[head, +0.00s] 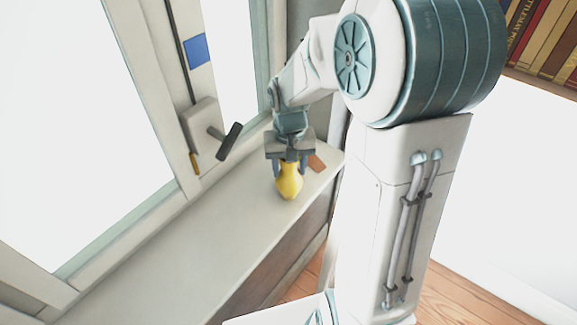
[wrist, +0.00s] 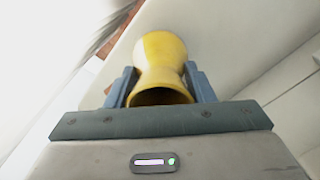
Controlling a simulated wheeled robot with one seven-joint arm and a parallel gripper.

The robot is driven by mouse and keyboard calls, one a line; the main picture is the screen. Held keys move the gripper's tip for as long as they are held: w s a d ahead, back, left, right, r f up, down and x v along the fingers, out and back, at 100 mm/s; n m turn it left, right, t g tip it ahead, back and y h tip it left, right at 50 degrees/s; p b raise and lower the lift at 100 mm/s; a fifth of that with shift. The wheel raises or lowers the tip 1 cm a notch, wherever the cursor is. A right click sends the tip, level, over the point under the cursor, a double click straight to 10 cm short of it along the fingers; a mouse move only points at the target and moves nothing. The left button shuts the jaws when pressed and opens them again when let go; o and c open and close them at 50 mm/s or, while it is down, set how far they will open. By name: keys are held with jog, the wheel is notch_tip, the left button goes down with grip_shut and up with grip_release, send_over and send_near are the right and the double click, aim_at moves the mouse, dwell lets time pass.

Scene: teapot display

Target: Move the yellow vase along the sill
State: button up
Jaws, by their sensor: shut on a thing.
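The yellow vase (head: 289,184) is near the right end of the pale window sill (head: 190,238) in the head view. My gripper (head: 290,168) is above it, with its fingers on either side of the vase's neck. In the wrist view the yellow vase (wrist: 161,62) sits between the two blue-grey fingers of my gripper (wrist: 161,88), its open mouth towards the camera. The gripper is shut on the vase. I cannot tell whether the base of the vase touches the sill.
A brown flat piece (head: 317,163) lies on the sill just right of the vase. A window handle (head: 229,142) sticks out from the frame left of my gripper. The sill to the left is bare. Books (head: 545,40) stand at the upper right.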

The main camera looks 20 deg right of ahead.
jog(key=shift+f, duration=0.2)
jog(key=o, duration=1.2)
jog(key=shift+c, duration=0.2)
notch_tip(320, 180, up, 12)
jog(key=shift+f, duration=0.1)
jog(key=shift+s+r, duration=0.15)
jog(key=shift+r, duration=0.1)
jog(key=s+f+n+t, duration=0.1)
jog(key=s+f+t, duration=0.1)
jog(key=s, duration=1.2)
jog(key=shift+s+a+f+n+t, duration=0.15)
jog(key=shift+a+n+t, duration=0.15)
jog(key=shift+t, duration=0.2)
